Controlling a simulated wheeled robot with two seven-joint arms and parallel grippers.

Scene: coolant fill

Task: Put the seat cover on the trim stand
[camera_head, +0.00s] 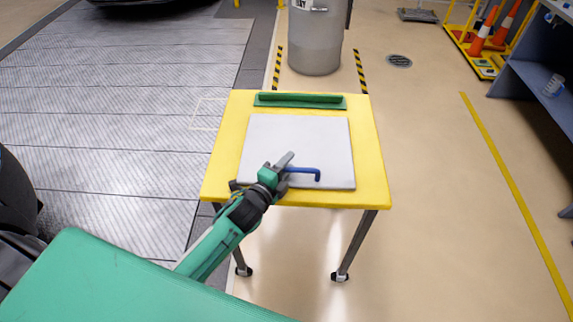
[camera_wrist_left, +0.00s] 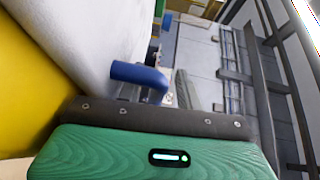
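A light grey-white square sheet (camera_head: 297,140), which looks like the seat cover, lies flat on the yellow-topped table (camera_head: 368,165), which looks like the trim stand. A pale sheet also fills the upper left of the left wrist view (camera_wrist_left: 75,40), beside a yellow surface. My left gripper (camera_head: 285,163) is over the sheet's near left part. It looks shut on a blue bent rod (camera_head: 303,171), whose bent end points right and toward me. The rod also shows in the left wrist view (camera_wrist_left: 138,75). Whether the rod touches the sheet is unclear. My right gripper is out of view.
A green raised bar (camera_head: 300,101) runs along the table's far edge. A grey bin (camera_head: 316,40) stands behind the table. Blue-grey shelving (camera_head: 540,85) and a yellow rack with orange cones (camera_head: 483,40) are at the right. The floor right of the table is clear.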

